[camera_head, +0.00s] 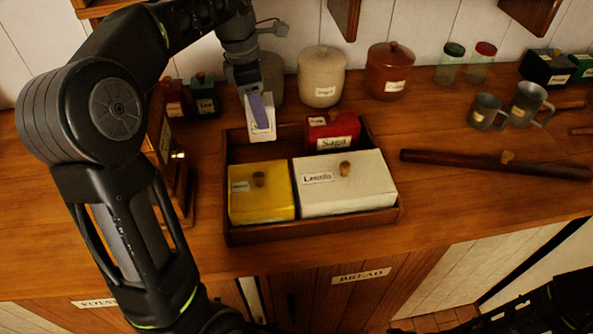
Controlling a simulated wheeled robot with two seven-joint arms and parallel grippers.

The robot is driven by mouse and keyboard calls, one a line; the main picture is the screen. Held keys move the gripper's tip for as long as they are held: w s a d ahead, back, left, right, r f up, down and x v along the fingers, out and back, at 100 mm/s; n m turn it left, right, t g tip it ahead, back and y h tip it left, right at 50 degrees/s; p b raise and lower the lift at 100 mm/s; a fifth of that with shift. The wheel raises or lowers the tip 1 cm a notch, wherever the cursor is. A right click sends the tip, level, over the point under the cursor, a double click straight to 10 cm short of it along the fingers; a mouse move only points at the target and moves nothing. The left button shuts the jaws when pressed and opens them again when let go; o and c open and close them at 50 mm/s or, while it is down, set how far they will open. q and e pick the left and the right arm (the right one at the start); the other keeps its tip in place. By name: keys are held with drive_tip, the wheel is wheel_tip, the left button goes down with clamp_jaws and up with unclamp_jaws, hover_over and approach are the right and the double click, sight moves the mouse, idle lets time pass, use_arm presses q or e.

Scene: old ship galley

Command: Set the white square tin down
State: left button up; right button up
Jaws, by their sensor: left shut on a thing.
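My left gripper (257,112) points down and is shut on a small white square tin (263,133). The fingers hide part of the tin. The tin shows over the back left part of a dark wooden tray (310,229); I cannot tell whether it touches the tray floor. A red tin labelled Sago (333,143) is in the back right of the tray. A yellow tin (262,207) is front left, and a wide white tin labelled Lentils (345,201) is front right.
Behind the tray stand a cream jar (321,90) and a brown jar (390,85). A wooden grinder-like box (172,160) is close on the left. A dark rolling pin (480,165) and two mugs (487,112) are on the right.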

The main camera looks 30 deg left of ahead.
sight(264, 141)
use_arm(q)
drive_tip(key=shift+s+d+r, duration=0.1)
drive_tip(key=shift+d, duration=0.1)
drive_tip(key=shift+f, duration=3.15)
drive_tip(key=shift+f+p, duration=0.45)
drive_tip(key=shift+f, duration=1.45)
drive_tip(key=shift+f, duration=0.1)
drive_tip(key=o, duration=1.6)
drive_tip(key=shift+c, duration=0.2)
drive_tip(key=r, duration=0.4)
drive_tip(key=a+r, duration=0.1)
drive_tip(key=r, duration=0.3)
drive_tip(key=s+r, duration=0.1)
drive_tip(key=r, duration=0.3)
drive_tip(key=shift+a+b, duration=0.25)
drive_tip(key=shift+b, duration=0.05)
